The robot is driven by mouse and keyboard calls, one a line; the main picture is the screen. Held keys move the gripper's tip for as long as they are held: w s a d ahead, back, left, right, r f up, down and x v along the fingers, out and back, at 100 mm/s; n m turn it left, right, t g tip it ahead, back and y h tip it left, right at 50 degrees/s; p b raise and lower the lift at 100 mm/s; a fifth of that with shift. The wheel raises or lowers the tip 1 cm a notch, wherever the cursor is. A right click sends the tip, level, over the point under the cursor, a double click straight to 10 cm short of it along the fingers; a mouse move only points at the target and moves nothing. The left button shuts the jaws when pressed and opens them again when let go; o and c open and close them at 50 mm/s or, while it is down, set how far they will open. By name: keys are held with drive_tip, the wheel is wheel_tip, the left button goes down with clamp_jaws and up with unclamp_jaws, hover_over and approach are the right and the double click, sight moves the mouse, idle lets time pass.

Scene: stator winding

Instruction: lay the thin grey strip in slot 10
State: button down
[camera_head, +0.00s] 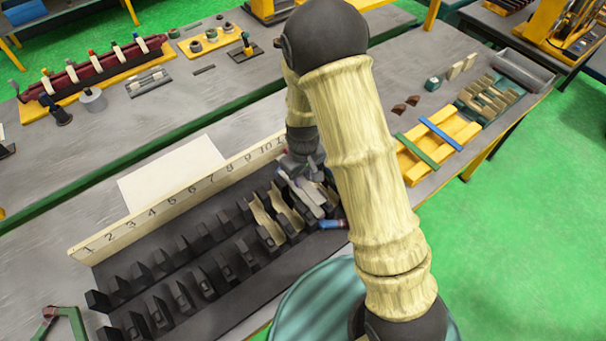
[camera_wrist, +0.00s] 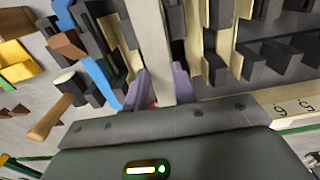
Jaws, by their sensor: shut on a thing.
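The thin grey strip (camera_wrist: 150,40) is between the two purple-grey fingers of my gripper (camera_wrist: 159,90) in the wrist view. It runs away from the fingers over the black slotted block, between cream-lined slots. In the head view my gripper (camera_head: 306,172) is over the right end of the black slotted block (camera_head: 213,318), near the high numbers of the cream number board (camera_head: 170,198). The pale strip (camera_head: 306,196) shows there beneath the gripper. My arm and gripper hide part of the end slots, so I cannot tell whether the strip is seated in slot 10.
Cream liners (camera_head: 263,218) sit in slots left of the gripper. A hammer with a wooden handle (camera_wrist: 50,118) and a blue strip (camera_wrist: 100,78) lie beside the block. A yellow rack (camera_head: 440,148) stands on the bench at right. A white sheet (camera_head: 172,172) lies behind the board.

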sight(303, 182)
drive_tip(key=shift+f+b, duration=1.1)
drive_tip(key=shift+f, duration=0.65)
drive_tip(key=shift+f+b, duration=1.15)
drive_tip(key=shift+f, duration=0.4)
idle(0.5)
drive_tip(key=c, duration=1.1)
unclamp_jaws()
drive_tip(key=shift+o, duration=0.2)
drive_tip(key=shift+r+p, duration=0.75)
drive_tip(key=shift+r, duration=0.2)
drive_tip(key=shift+r+p, duration=2.8)
drive_tip(key=shift+r, duration=0.9)
drive_tip(key=shift+s, duration=0.1)
